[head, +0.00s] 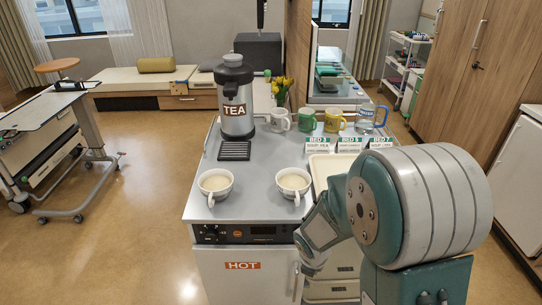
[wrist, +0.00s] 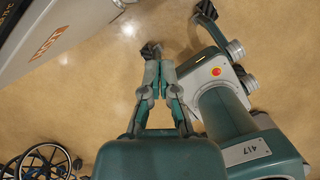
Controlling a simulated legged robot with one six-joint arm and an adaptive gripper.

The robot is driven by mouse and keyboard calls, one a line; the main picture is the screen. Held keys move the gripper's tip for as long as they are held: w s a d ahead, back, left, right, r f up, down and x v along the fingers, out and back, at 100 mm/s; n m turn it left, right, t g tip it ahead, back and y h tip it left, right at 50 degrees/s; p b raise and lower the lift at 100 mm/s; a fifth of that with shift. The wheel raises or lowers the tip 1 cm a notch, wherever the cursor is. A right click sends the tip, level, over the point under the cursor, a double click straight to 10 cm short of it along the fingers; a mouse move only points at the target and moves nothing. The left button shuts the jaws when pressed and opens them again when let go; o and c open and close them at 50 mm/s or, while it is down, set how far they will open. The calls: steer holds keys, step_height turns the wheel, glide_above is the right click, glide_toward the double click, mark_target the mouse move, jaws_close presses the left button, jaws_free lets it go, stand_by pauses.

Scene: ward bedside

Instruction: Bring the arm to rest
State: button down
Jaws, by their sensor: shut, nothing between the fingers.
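My arm (head: 425,205) fills the lower right of the head view, folded in front of the cart's right side. My gripper (wrist: 156,62) shows in the wrist view, its two fingers together with nothing between them. It hangs over bare floor, apart from the cart. In the head view I cannot make out the fingertips. In the wrist view my own body and a leg show at the right, close beside the gripper.
The cart (head: 240,175) carries a tea urn (head: 236,100), two filled cups (head: 215,184) (head: 292,183), several mugs and a tray (head: 330,167). The cart's HOT front (wrist: 50,45) is upper left in the wrist view. A wheelchair (wrist: 45,163) is lower left. Floor (wrist: 105,85) between is clear.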

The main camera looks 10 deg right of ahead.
steer(key=s+r+m+t, duration=0.1)
steer(key=s+r+m, duration=0.7)
steer(key=r+m, duration=0.4)
steer(key=s+r+m+t+y, duration=0.1)
steer(key=s+r+m+t, duration=0.1)
steer(key=s+r+m, duration=0.6)
step_height(320, 180, up, 5)
steer(key=m, duration=0.9)
steer(key=shift+a+y, duration=0.3)
steer(key=shift+a, duration=0.05)
steer(key=shift+r, duration=0.1)
